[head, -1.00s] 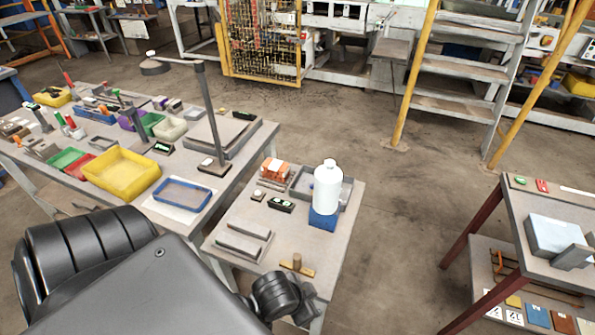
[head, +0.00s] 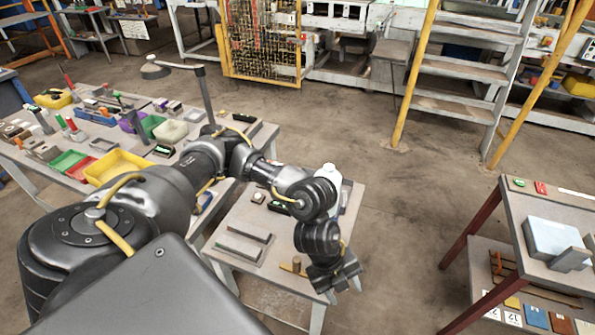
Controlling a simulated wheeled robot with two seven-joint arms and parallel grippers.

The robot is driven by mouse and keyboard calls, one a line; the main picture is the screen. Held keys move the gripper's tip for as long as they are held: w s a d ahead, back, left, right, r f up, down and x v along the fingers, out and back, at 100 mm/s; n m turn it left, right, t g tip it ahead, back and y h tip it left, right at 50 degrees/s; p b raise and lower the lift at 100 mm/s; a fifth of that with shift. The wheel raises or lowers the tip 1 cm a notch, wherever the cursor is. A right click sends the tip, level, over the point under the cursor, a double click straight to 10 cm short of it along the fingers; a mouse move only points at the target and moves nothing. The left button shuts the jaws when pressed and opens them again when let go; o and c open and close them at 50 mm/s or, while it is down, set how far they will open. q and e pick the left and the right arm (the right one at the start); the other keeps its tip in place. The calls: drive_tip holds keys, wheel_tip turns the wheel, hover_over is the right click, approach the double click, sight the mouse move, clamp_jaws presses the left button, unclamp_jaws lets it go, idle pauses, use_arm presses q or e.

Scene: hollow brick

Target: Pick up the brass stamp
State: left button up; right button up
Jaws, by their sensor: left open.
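A small brass-brown piece with an upright knob, which looks like the brass stamp (head: 297,264), stands near the front edge of the small table (head: 232,225). My left gripper (head: 344,292) is open and empty, pointing down, just right of the stamp in the picture and by the table's front right corner. The gripper and wrist hide the right end of the stamp's base. My right gripper is not in view.
The white bottle (head: 347,186) stands behind my left arm, mostly hidden. Two grey bars (head: 240,247) lie left of the stamp. A long bench with a yellow bin (head: 112,165) is at left. Another table (head: 560,220) stands at right, with open floor between.

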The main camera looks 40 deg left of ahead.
sight(297, 259)
use_arm(q)
drive_tip(key=a+y, duration=0.1)
drive_tip(key=a, duration=0.4)
drive_tip(key=a+r+y, duration=0.1)
drive_tip(key=a+y, duration=0.1)
drive_tip(key=a, duration=0.3)
drive_tip(key=w+a+n+g+y, duration=0.1)
drive_tip(key=a, duration=0.4)
drive_tip(key=shift+r, duration=0.4)
drive_tip(key=shift+a+y, duration=0.3)
drive_tip(key=shift+a, duration=0.2)
drive_tip(key=shift+w+f+p, duration=0.1)
drive_tip(key=shift+f+p, duration=0.25)
drive_tip(key=shift+f, duration=2.45)
drive_tip(key=shift+w+f+p, duration=0.15)
drive_tip(key=shift+f+p, duration=0.25)
drive_tip(key=shift+f, duration=0.9)
drive_tip(key=shift+w+f+p, duration=0.1)
drive_tip(key=shift+f+p, duration=0.3)
drive_tip(key=shift+f, duration=0.9)
drive_tip(key=shift+c, duration=0.4)
clamp_jaws()
